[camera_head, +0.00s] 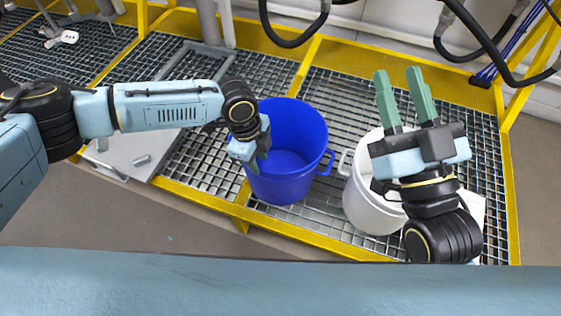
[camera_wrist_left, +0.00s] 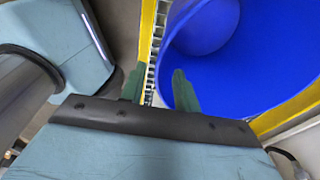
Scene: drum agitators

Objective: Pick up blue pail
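The blue pail (camera_head: 300,130) stands upright on the metal grating, with a side handle on its right. My left gripper (camera_head: 258,160) is at the pail's left rim, its fingers pointing down and partly hidden by the wrist. In the left wrist view the two fingers (camera_wrist_left: 155,82) are apart. One is in front of the blue pail (camera_wrist_left: 270,60) and the other is over the grating and yellow edge, with the pail's edge between them. I cannot tell whether they touch it. My right gripper (camera_head: 398,72) is raised, open and empty, with fingers pointing away.
A white pail (camera_head: 368,208) stands right of the blue one, partly under my right arm. A yellow frame (camera_head: 310,238) edges the grating (camera_head: 340,98). A grey metal plate (camera_head: 125,152) lies left. Black hoses (camera_head: 285,42) hang at the back.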

